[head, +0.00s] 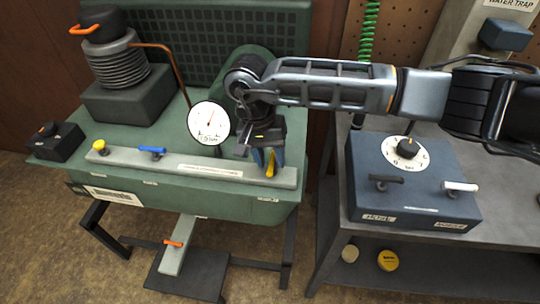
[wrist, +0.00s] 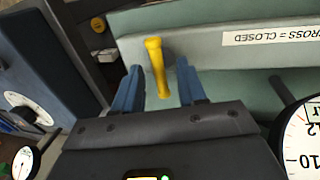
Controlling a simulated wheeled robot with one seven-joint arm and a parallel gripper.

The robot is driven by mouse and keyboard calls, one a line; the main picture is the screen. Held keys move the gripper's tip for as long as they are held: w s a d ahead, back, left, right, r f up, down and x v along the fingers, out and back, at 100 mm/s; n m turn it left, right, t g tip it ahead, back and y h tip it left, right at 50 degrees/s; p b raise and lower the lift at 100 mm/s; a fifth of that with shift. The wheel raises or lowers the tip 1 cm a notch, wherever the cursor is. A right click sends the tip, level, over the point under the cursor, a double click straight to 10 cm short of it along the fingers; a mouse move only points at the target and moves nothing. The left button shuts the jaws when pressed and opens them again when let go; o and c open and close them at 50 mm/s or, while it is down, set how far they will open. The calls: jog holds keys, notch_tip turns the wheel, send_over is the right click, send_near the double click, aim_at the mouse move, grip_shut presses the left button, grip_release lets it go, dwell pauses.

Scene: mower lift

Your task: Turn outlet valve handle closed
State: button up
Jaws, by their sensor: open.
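A yellow lever handle (head: 271,165) sits at the right end of a grey bar (head: 215,168) on the green machine. In the wrist view the yellow handle (wrist: 157,66) lies between my two blue fingers, with a gap on each side. There it runs across the bar's length and reaches past its near edge. My gripper (head: 268,158) is open over this end of the bar and partly hides the handle in the head view. The wrist view also shows my gripper (wrist: 160,85). No readable label names the handle as the outlet.
The bar also carries a blue handle (head: 152,151) and a yellow knob (head: 99,146). A white dial gauge (head: 208,122) stands close behind the bar. A "CROSS = CLOSED" label (wrist: 270,36) is on the bar. A blue control box (head: 410,180) stands on the grey bench at right.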

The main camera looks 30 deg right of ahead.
jog(key=shift+f, duration=0.3)
grip_shut()
dwell(0.3)
